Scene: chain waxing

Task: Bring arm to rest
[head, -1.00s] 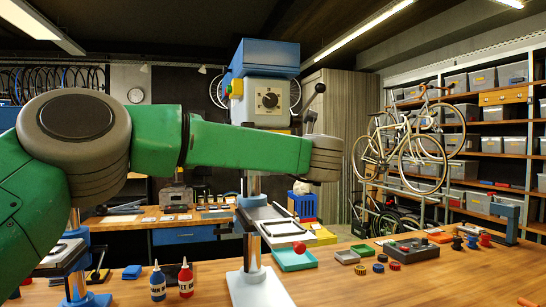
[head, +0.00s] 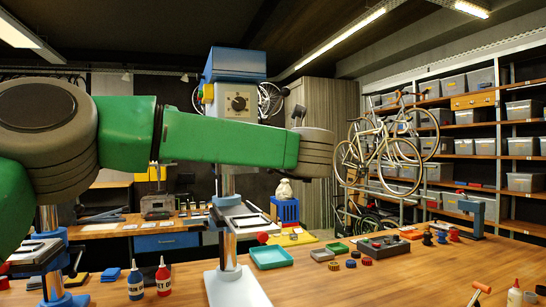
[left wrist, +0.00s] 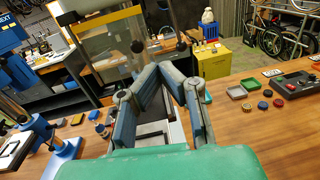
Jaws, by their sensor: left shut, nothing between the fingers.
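My left arm crosses the head view from the left. It is green with grey joints, raised above the bench, and ends at a grey joint near the drill press. My left gripper does not show in the head view. In the left wrist view my left gripper (left wrist: 162,73) has its blue-grey fingers angled in until they meet at the tips, shut and empty. It is above the drill press's pale base area, apart from the small items on the bench. My right gripper is in neither view.
The drill press (head: 238,102) stands behind my left arm. The wooden bench (head: 400,280) holds two glue bottles (head: 163,280), a green tray (head: 271,257) and a grey-and-black box (head: 384,247). Its front middle is clear. A bicycle (head: 385,150) and shelves (head: 487,150) stand behind.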

